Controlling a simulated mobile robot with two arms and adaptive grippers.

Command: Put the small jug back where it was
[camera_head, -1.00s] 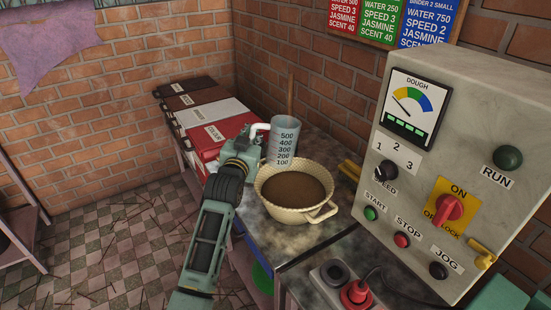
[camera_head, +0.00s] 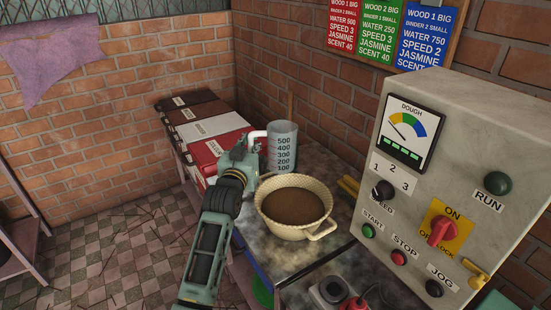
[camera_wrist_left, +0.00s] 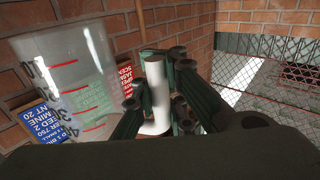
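The small jug (camera_head: 283,150) is a clear measuring jug with number marks and a white handle. It is upright behind the bowl in the head view; I cannot tell whether its base touches the table. My left gripper (camera_head: 252,147) is at its handle, on the jug's left side. In the left wrist view the fingers (camera_wrist_left: 158,95) close in on both sides of the white handle, with the jug's red-marked wall (camera_wrist_left: 75,85) at the left. My right gripper is not in view.
A cream bowl (camera_head: 268,222) of brown contents stands right in front of the jug. Labelled boxes (camera_head: 200,127) line the back left. The control panel (camera_head: 465,150) rises at the right. Some bare table (camera_head: 262,247) shows left of the bowl.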

